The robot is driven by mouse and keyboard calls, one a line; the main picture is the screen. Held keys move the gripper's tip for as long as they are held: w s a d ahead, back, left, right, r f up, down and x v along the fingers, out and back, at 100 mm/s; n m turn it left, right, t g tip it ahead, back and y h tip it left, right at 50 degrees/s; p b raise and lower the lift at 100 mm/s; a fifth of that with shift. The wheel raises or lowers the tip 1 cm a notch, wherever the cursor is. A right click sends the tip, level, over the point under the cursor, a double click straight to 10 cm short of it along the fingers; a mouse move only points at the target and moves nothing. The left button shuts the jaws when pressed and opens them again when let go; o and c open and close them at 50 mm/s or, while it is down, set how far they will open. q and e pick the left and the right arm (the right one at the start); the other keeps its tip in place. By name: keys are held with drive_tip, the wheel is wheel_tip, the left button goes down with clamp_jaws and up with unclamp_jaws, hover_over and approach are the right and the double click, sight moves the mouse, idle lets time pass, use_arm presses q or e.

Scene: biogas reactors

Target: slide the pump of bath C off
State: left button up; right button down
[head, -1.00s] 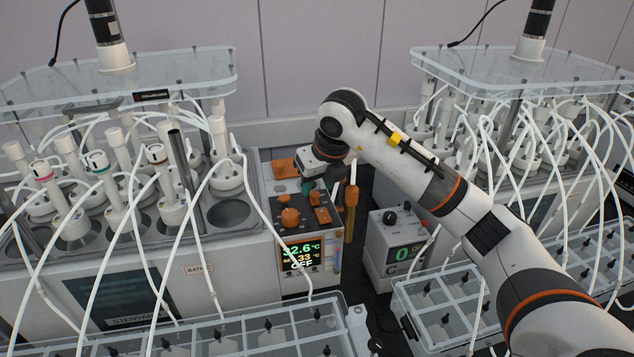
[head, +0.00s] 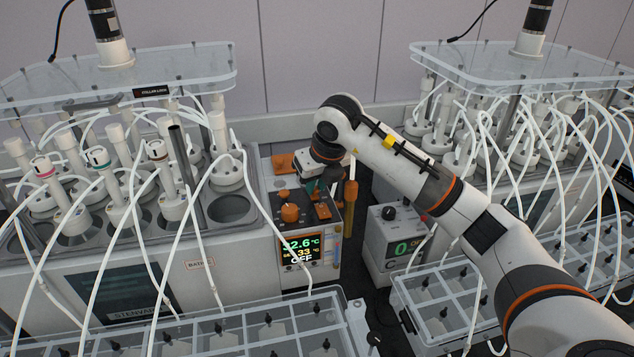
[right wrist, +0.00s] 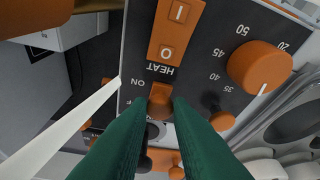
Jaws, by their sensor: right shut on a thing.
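The letter on the bath label (head: 199,264) is not legible. My right gripper (head: 312,187) reaches down over the panel and partly hides it. In the right wrist view its green fingers (right wrist: 160,112) are shut on a small orange slider (right wrist: 160,92), near the printed word ON. The slider's lower part is hidden by the fingers. My left gripper is not in view.
Beside the slider are an orange HEAT rocker switch (right wrist: 175,32), a large orange dial (right wrist: 258,67) and a smaller orange knob (right wrist: 222,121). A white tube (right wrist: 62,130) passes close by. A grey box with a green display (head: 392,240) stands right of the panel.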

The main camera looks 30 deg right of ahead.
drive_tip(key=shift+w+d+b, duration=0.2)
drive_tip(key=shift+w+b, duration=0.15)
drive_tip(key=shift+w, duration=0.5)
drive_tip(key=shift+w+d+r, duration=0.1)
drive_tip(key=shift+w, duration=0.05)
drive_tip(key=shift+r, duration=0.1)
drive_tip(key=c, duration=1.6)
unclamp_jaws()
drive_tip(key=shift+c, duration=0.2)
drive_tip(key=o, duration=0.3)
drive_tip(key=shift+w, duration=0.1)
drive_tip(key=shift+o, duration=0.2)
drive_tip(key=b+v, duration=0.2)
drive_tip(key=v, duration=0.9)
drive_tip(key=shift+s+r+b, duration=0.25)
drive_tip(key=shift+r+b, duration=0.05)
drive_tip(key=shift+r, duration=0.1)
